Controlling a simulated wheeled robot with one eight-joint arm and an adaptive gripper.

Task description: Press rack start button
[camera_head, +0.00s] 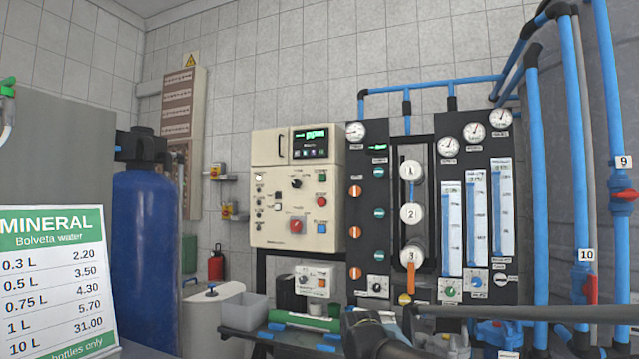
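The rack's control box (270,210) is a cream cabinet with a lit display (310,143), left of the black gauge panel. The labels are too small to read, so I cannot tell which one is marked start. A black knob (296,183) and a red rotary switch (297,226) sit left of them. I cannot make out my gripper in this view. Nothing covers the buttons.
A smaller control box (312,281) hangs below the cabinet. The gauge panel (380,200) stands to the right, with blue pipes (582,150) beyond it. A blue tank (146,240) and a price sign (52,280) are at left. Dark equipment crowds the bottom centre.

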